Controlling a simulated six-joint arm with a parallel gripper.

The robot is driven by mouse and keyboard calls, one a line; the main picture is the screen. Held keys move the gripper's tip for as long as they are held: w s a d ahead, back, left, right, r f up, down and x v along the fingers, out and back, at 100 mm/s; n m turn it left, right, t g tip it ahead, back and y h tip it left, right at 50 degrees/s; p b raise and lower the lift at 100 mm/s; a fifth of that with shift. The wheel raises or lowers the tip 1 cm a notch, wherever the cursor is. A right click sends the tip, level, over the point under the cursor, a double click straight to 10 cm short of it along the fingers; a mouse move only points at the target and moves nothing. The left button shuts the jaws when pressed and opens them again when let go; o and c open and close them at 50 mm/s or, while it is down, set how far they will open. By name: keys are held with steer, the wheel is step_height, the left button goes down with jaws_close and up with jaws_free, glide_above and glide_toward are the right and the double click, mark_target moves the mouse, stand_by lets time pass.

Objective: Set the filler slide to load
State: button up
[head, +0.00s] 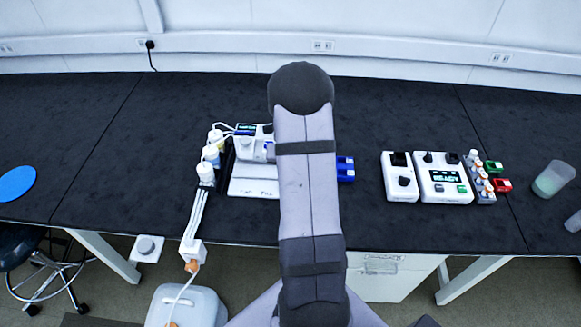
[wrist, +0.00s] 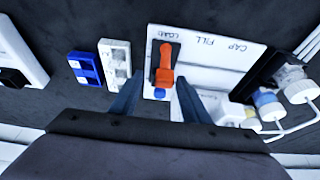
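The white filler plate (wrist: 205,58) carries the printed words CAP, FILL and LOAD in the wrist view. An orange slide handle (wrist: 166,65) sits over a black part just below the word LOAD. A blue piece (wrist: 159,93) shows under its lower end. My gripper (wrist: 159,82) is open, with one finger on each side of the handle's lower end; I cannot tell whether either touches. In the head view the filler plate (head: 255,187) shows CAP and FILL, while my arm hides the LOAD end and the gripper.
White-capped bottles with tubing (head: 208,160) stand left of the filler. A blue rack (head: 346,168) and white instruments (head: 442,178) lie to the right, then a plastic cup (head: 553,179). In the wrist view a blue rack (wrist: 86,69) and white block (wrist: 115,66) lie left.

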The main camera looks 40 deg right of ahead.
steer(key=shift+w+a, duration=0.1)
steer(key=shift+a, duration=0.05)
steer(key=shift+r, duration=0.3)
steer(key=v, duration=0.6)
steer(key=shift+s+r, duration=0.25)
steer(key=shift+r, duration=0.1)
steer(key=shift+a, duration=0.1)
